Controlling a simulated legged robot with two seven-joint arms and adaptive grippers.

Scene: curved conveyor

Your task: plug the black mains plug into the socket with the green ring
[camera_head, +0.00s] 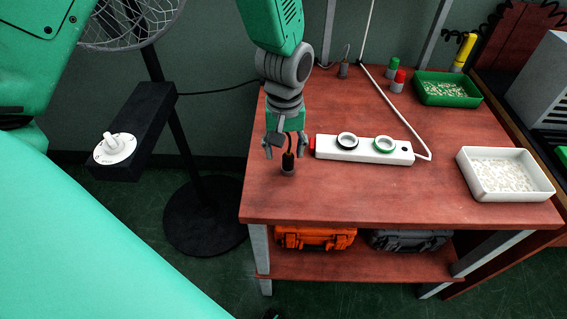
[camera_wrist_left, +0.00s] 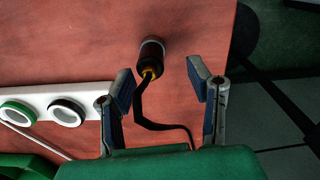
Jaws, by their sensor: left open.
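The black mains plug (camera_head: 288,163) stands on the red-brown table near its front left corner, with its cord rising from the top. In the left wrist view the plug (camera_wrist_left: 151,55) lies just beyond the fingertips, with the black cord running back between the fingers. My left gripper (camera_head: 285,148) is open around the cord and upper end of the plug, not closed on it. It also shows in the left wrist view (camera_wrist_left: 163,85). The white power strip (camera_head: 325,147) lies right of the gripper. Its green-ringed socket (camera_head: 384,144) is right of the black-ringed socket (camera_head: 347,141). My right gripper is not in view.
A white tray (camera_head: 507,195) and a green tray (camera_head: 448,101) hold small pale pieces on the right. Red (camera_head: 398,81) and green-topped (camera_head: 393,68) containers stand behind the strip. A fan stands left of the table. The table front between plug and white tray is clear.

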